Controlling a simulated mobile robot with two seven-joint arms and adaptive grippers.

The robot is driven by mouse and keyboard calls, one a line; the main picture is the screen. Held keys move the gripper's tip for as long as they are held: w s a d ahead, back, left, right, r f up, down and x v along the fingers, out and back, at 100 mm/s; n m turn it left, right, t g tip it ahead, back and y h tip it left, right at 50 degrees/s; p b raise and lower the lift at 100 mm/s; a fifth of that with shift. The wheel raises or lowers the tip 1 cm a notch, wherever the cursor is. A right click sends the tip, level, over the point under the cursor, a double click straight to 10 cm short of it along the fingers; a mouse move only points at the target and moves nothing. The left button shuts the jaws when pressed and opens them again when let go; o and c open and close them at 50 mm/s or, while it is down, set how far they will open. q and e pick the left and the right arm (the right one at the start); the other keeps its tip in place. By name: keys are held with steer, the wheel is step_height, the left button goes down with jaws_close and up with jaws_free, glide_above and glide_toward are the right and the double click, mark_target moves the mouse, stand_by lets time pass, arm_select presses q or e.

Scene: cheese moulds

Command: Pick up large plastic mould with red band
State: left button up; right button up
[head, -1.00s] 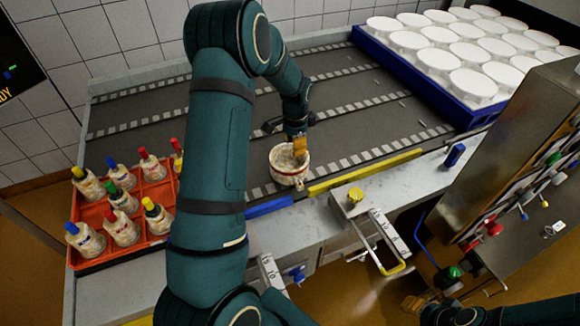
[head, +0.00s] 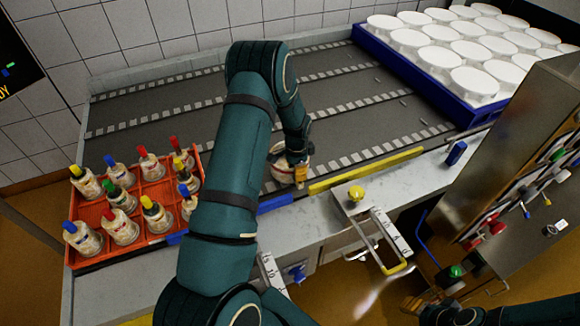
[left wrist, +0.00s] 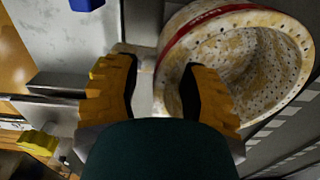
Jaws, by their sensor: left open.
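The large mould with a red band (head: 279,174) stands on the dark conveyor near its front edge. It is pale, speckled and perforated. In the left wrist view the mould (left wrist: 262,70) fills the upper right, its red band along the near rim and its hollow inside showing. My left gripper (head: 301,174) is at the mould's front right side. In the left wrist view its orange fingers (left wrist: 160,66) are open; the near wall lies between them, one finger over the hollow and the other outside. Whether they touch it I cannot tell. My right gripper (head: 412,305) shows only partly at the bottom.
An orange crate (head: 150,243) of bottle-like moulds with coloured tops stands left on the conveyor. A blue tray (head: 425,82) of white round moulds is at the back right. A yellow rail (head: 365,170) and a blue strip (head: 275,203) edge the conveyor. Its middle is free.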

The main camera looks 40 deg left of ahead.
arm_select(q)
steer(key=shift+f, duration=0.15)
jaws_close()
stand_by(0.4)
